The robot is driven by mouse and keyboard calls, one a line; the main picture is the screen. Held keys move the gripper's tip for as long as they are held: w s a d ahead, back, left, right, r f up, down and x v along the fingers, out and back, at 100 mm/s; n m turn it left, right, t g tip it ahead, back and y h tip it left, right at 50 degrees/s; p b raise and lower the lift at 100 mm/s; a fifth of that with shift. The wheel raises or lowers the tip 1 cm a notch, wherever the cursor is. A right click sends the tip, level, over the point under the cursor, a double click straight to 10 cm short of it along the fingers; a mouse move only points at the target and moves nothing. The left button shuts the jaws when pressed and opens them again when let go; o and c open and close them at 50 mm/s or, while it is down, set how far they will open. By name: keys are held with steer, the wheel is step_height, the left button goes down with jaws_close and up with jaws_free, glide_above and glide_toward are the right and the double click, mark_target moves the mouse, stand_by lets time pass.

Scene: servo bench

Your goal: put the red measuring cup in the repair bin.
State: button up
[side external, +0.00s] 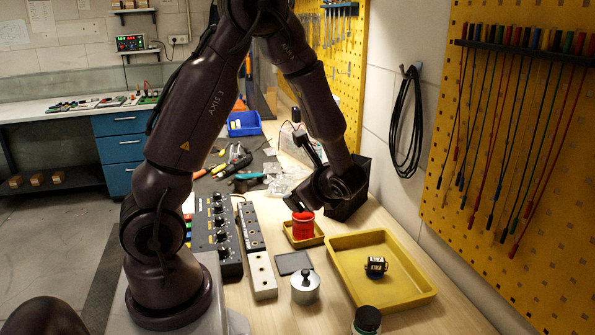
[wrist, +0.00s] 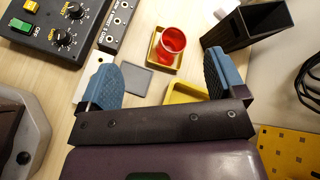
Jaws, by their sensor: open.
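The red measuring cup (side external: 303,226) stands upright on a small yellow tray (side external: 319,241) on the bench. In the wrist view the red cup (wrist: 171,44) shows beyond the blue fingertips, between their lines. My gripper (side external: 299,203) is just above the cup in the side view; its fingers (wrist: 160,70) are spread wide with nothing between them. A black open-topped bin (side external: 349,197) stands behind the gripper, partly hidden by it; the black bin (wrist: 250,28) is at upper right in the wrist view. No label shows which container is the repair bin.
A large yellow tray (side external: 408,298) holding a black block (side external: 376,266) lies at right. A metal weight (side external: 305,289), a grey pad (side external: 294,263) and a control box (side external: 215,236) are nearer left. A blue bin (side external: 244,123) stands at the back. A pegboard wall borders the right.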

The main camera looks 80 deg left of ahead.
steer(key=s+d+r+n+t+h, duration=0.3)
steer(key=s+d+r+n+h, duration=0.1)
steer(key=d+r, duration=0.3)
steer(key=s+d+r+n+t+h, duration=0.3)
steer(key=d+r+n+h, duration=0.3)
steer(key=d, duration=0.6)
step_height(320, 180, up, 2)
steer(key=shift+s+d+n+t+h, duration=0.25)
steer(key=shift+s+n+t+h, duration=0.15)
steer(key=shift+t+h, duration=0.4)
